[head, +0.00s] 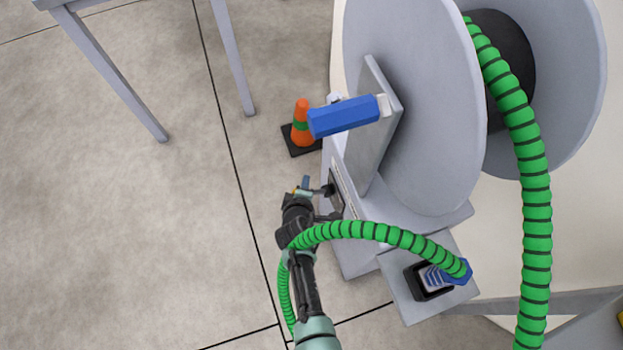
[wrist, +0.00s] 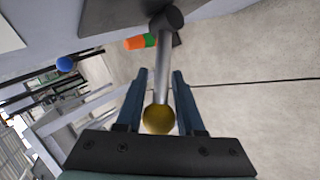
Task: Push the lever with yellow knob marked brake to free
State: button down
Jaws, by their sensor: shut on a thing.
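The lever (wrist: 162,85) is a grey rod running from a dark pivot to a round yellow knob (wrist: 158,118). In the wrist view the knob lies between the two blue fingers of my gripper (wrist: 161,74), near their base. My gripper is shut on the knob, and the rod passes out between the fingertips. The brake and free markings cannot be read.
A hose reel (head: 415,110) with a blue crank handle (head: 345,117) stands above the lever. Its green hose (head: 370,231) arcs across my arm to a blue-ended holder (head: 435,276). An orange cone (head: 302,126) stands behind. Floor at left is clear up to a grey table (head: 120,85).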

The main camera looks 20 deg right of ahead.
jog(key=shift+r+p, duration=0.1)
jog(key=shift+p, duration=0.2)
jog(key=c, duration=0.8)
grip_release()
jog(key=shift+c, duration=0.2)
jog(key=p+v, duration=0.6)
jog(key=v, duration=0.7)
jog(key=shift+d, duration=0.15)
